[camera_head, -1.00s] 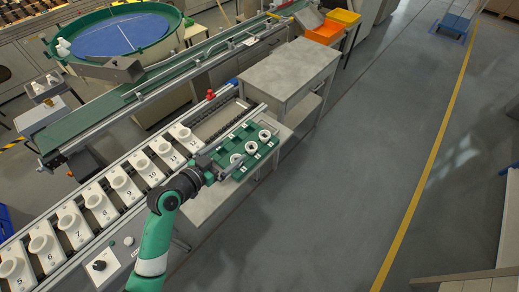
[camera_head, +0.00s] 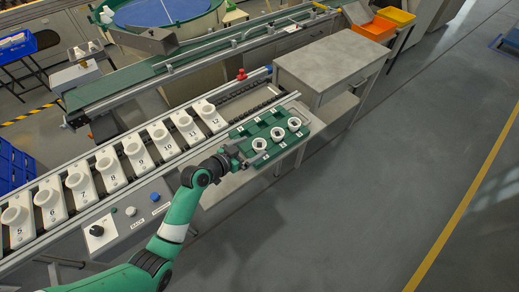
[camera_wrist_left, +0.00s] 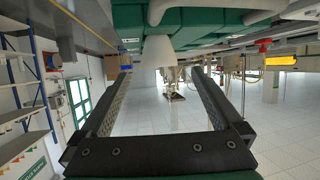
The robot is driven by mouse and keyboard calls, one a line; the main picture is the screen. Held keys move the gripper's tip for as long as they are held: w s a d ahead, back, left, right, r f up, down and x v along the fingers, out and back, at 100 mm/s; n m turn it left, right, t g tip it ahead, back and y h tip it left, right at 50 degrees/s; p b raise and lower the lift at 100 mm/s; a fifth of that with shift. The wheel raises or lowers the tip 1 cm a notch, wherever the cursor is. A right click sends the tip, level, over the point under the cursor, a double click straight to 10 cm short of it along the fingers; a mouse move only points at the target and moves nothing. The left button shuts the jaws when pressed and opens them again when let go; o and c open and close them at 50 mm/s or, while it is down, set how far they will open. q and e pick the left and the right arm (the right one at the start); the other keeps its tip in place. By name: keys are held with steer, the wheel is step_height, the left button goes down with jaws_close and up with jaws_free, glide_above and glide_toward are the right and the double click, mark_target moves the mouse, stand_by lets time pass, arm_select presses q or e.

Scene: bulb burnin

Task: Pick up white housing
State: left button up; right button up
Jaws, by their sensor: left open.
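Three white ring-shaped housings stand in a green tray in the head view: a near one (camera_head: 260,145), a middle one (camera_head: 278,134) and a far one (camera_head: 294,124). The green tray (camera_head: 248,130) lies at the right end of the numbered line. My left gripper (camera_head: 238,157) is at the tray's near left edge, beside the near housing. In the left wrist view the left gripper (camera_wrist_left: 161,78) is open, with a white tapered part (camera_wrist_left: 158,52) seen between its fingertips, below a green surface. I cannot tell whether the fingers touch it. My right gripper is not in view.
Numbered white holders (camera_head: 137,153) run in a row along the line to the left. A control panel (camera_head: 130,215) with a knob and buttons is in front. A grey cabinet (camera_head: 335,62) stands behind the tray. The floor to the right is clear.

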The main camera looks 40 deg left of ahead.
mark_target(262, 143)
arm_select(q)
steer(key=b+x, duration=0.1)
steer(key=x, duration=0.1)
steer(key=b+x, duration=0.1)
steer(key=x, duration=0.2)
steer(key=shift+s+f+b, duration=0.15)
steer(key=shift+f+b, duration=0.25)
steer(key=c, duration=1.4)
